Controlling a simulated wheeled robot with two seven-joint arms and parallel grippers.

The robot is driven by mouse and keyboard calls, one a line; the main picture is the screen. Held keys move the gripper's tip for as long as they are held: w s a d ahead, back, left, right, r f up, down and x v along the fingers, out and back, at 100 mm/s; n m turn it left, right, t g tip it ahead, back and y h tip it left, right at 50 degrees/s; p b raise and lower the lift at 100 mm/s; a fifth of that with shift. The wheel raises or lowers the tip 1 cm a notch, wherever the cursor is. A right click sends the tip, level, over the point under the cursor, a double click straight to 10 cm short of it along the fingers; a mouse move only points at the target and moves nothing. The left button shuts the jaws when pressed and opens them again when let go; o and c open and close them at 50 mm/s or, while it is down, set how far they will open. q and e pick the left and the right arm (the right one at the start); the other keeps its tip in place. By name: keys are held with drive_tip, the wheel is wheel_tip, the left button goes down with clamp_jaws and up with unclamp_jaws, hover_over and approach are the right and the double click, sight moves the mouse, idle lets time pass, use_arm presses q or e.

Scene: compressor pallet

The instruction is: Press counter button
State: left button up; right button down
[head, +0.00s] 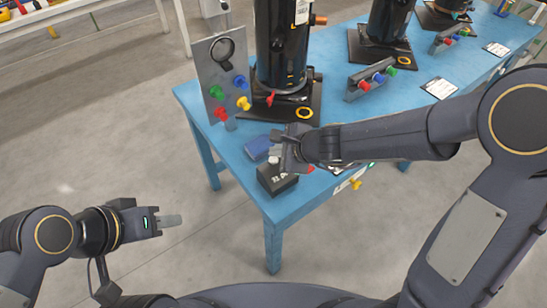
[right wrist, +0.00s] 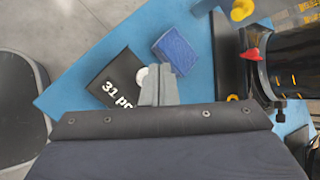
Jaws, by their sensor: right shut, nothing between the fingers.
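The counter (head: 279,181) is a black box near the front corner of the blue table. In the right wrist view the counter (right wrist: 112,82) shows the white print "31 pc" and a round white button (right wrist: 140,77). The button also shows in the head view (head: 274,160). My right gripper (head: 283,155) is shut and empty, over the counter. In the right wrist view its fingertips (right wrist: 160,72) are just beside the button and partly cover it; I cannot tell whether they touch. My left gripper (head: 172,220) hangs off the table at the left, its finger gap not visible.
A blue sponge-like block (head: 256,148) lies beside the counter. Black compressors (head: 282,45) stand along the blue table (head: 196,97). A grey panel (head: 222,65) with coloured knobs stands at the left edge. The floor left of the table is clear.

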sight(277, 162)
idle(0.5)
drive_tip(key=shift+f+b, duration=0.4)
drive_tip(key=shift+b, duration=0.1)
drive_tip(key=shift+f+b, duration=0.6)
idle(0.6)
drive_tip(key=shift+r, duration=0.1)
drive_tip(key=shift+r+p, duration=0.9)
drive_tip(key=shift+p, duration=0.05)
drive_tip(key=shift+r, duration=0.1)
wheel_tip(277, 162, up, 5)
drive_tip(key=p, duration=0.5)
